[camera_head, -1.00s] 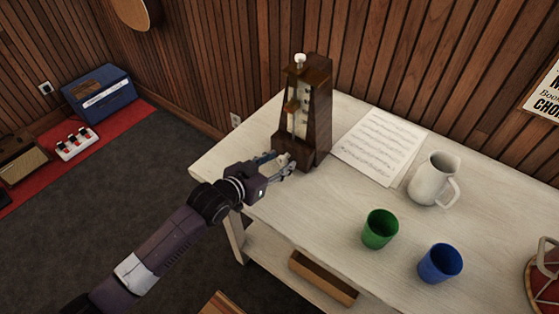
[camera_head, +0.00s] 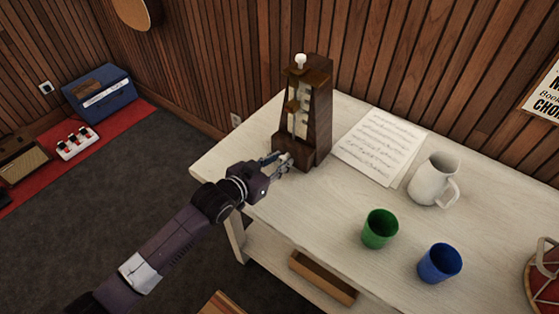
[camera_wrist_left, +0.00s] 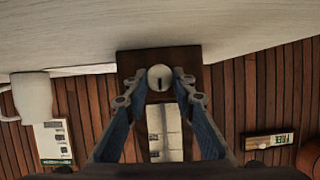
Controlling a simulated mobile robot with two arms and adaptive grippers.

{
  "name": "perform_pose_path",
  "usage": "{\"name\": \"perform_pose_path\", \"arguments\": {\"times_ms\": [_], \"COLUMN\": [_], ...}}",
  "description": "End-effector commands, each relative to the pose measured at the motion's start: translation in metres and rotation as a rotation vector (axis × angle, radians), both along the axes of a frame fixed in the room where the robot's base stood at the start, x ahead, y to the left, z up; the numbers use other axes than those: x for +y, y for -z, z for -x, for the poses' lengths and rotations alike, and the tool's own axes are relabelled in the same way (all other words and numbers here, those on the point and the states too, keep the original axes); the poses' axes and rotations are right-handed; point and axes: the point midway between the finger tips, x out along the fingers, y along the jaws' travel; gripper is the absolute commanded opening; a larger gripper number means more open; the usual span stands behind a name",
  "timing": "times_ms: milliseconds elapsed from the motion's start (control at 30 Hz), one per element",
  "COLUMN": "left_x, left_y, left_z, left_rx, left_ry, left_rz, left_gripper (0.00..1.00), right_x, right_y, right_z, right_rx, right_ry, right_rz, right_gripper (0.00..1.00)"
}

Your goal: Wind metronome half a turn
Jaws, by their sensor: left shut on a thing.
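The dark wooden metronome (camera_head: 319,115) stands upright near the back left corner of the white table. It has a pale scale plate on its front and a white knob (camera_head: 300,60) on top. In the left wrist view its brown base (camera_wrist_left: 130,62) appears upside down, with a round, pale, slotted winding key (camera_wrist_left: 160,78). My left gripper (camera_head: 285,158) is low at the metronome's front, with its fingers shut on the key from both sides. In the head view the fingers mostly hide the key. My right gripper is in neither view.
Sheet music (camera_head: 380,147) lies right of the metronome. A white pitcher (camera_head: 433,180), a green cup (camera_head: 380,229) and a blue cup (camera_head: 440,263) stand farther right on the table (camera_head: 310,215). The wood-panelled wall rises close behind.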

Motion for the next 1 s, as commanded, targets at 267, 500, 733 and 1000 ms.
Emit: {"name": "perform_pose_path", "arguments": {"times_ms": [267,500,733,1000], "left_x": [-0.002,-0.003,-0.004,-0.004], "left_y": [-0.001,0.001,0.003,0.003], "left_z": [0.002,0.003,0.003,0.003], "left_rx": [-0.086,-0.195,-0.28,-0.335], "left_ry": [0.001,0.001,0.0,0.001], "left_rz": [-0.124,-0.271,-0.387,-0.463], "left_gripper": [0.0,0.0,0.0,0.0], "right_x": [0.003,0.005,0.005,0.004], "right_y": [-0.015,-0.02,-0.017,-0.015], "right_z": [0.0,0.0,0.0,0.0], "right_rx": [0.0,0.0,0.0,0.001], "right_ry": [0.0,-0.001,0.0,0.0], "right_rz": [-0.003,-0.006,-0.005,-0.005], "right_gripper": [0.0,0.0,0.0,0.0]}}
